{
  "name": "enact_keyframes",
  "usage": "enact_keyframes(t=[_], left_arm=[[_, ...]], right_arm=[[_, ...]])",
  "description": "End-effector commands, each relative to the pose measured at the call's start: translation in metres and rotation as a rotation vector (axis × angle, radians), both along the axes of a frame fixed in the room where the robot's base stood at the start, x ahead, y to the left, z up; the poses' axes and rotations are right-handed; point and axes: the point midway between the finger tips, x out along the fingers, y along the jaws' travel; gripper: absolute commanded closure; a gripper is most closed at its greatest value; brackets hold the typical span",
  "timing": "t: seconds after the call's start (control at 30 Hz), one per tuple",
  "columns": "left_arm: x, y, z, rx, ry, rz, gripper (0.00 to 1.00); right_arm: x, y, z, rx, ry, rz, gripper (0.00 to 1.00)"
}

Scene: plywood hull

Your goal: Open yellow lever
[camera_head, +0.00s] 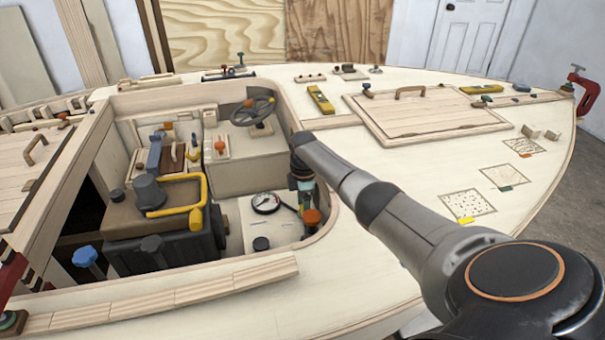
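A bent yellow tube-like handle (178,180) runs over the dark engine-like block (165,245) in the sunken cockpit. A smaller yellow piece (193,153) stands on the panel behind it. I cannot tell which of the two is the lever. My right arm comes in from the right and reaches down into the right side of the cockpit. Its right gripper (301,185) is seen end-on near an orange knob (311,217), apart from both yellow pieces; its fingers are not clear. My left gripper is not in view.
The cockpit also holds a steering wheel (252,111), a round gauge (265,203) and blue knobs (85,256). The cockpit rim (322,122) stands around it. The deck carries a hatch (430,112), yellow levels (320,98) and a red clamp (582,88).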

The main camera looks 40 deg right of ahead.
Motion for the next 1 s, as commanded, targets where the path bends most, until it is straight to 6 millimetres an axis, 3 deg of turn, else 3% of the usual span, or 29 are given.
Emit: enact_keyframes(t=[0.67, 0.7, 0.87, 1.0], left_arm=[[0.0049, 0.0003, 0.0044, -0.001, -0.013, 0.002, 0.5], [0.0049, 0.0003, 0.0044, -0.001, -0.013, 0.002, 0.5], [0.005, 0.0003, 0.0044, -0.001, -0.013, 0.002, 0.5], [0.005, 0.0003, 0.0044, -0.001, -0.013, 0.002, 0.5]], right_arm=[[0.0015, 0.0002, 0.0018, 0.003, -0.007, 0.061, 0.78], [0.0015, 0.0002, 0.0018, 0.003, -0.007, 0.061, 0.18], [0.0008, 0.0, 0.0011, 0.002, -0.004, 0.06, 0.0], [0.0003, -0.0003, 0.0006, 0.001, -0.002, 0.059, 0.0]])
